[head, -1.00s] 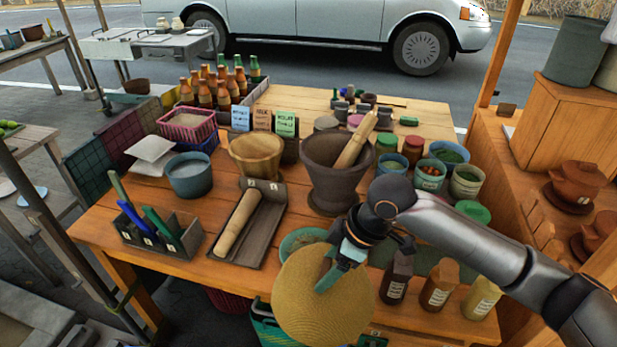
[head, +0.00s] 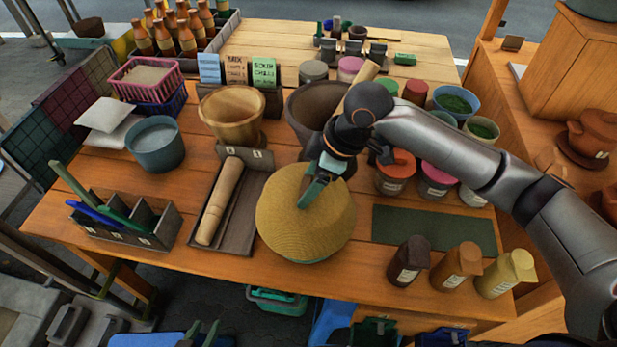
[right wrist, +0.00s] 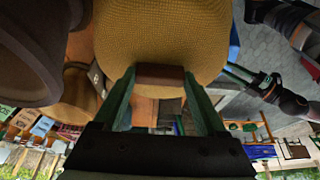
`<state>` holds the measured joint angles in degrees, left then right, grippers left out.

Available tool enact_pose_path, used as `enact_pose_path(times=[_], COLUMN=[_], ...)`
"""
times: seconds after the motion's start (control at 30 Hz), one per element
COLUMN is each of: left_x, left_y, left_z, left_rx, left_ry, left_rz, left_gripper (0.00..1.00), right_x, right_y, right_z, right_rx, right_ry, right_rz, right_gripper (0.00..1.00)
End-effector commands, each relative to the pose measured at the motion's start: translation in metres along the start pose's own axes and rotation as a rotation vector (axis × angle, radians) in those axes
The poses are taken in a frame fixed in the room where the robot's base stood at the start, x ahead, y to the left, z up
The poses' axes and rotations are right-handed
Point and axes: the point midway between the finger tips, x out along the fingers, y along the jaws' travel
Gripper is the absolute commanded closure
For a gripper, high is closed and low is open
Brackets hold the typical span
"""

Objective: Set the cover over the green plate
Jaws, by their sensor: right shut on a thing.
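The cover (head: 300,228), a round woven yellow-tan dome, sits over the green plate (head: 318,260), with only a thin pale green edge of the plate showing at the front. I cannot tell whether the cover rests fully on it. My right gripper (head: 312,192) is above the cover, shut on its brown handle (right wrist: 160,75); the cover (right wrist: 165,40) fills the top of the right wrist view. My left gripper (head: 203,333) is low at the bottom edge of the head view, off the table, with its green fingers apart and empty.
A grey tray with a wooden roller (head: 220,204) lies just left of the cover. The dark mortar (head: 305,108) stands behind, partly hidden by my right arm. Several bottles (head: 457,267) stand at front right near a dark green mat (head: 435,228). A utensil box (head: 135,222) is at left.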

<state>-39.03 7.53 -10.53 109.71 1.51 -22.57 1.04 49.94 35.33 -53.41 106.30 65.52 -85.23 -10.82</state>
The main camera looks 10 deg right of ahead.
Motion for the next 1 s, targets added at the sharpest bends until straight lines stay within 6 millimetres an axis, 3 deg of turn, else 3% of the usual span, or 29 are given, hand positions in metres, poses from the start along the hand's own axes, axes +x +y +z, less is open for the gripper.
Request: enact_pose_path(times=[0.57,1.0], left_x=[0.041,0.043], left_y=[-0.003,-0.003], left_z=[0.045,0.046], left_rx=[0.0,0.0], left_ry=[-0.001,0.0], left_rz=[0.001,0.0], left_gripper=[0.6,0.6], right_x=[0.045,0.077], right_y=[0.0,0.0], right_z=[0.019,0.032], right_rx=[-0.001,0.001], right_ry=[0.001,0.001], right_rz=[0.002,0.0], right_gripper=[1.0,1.0])
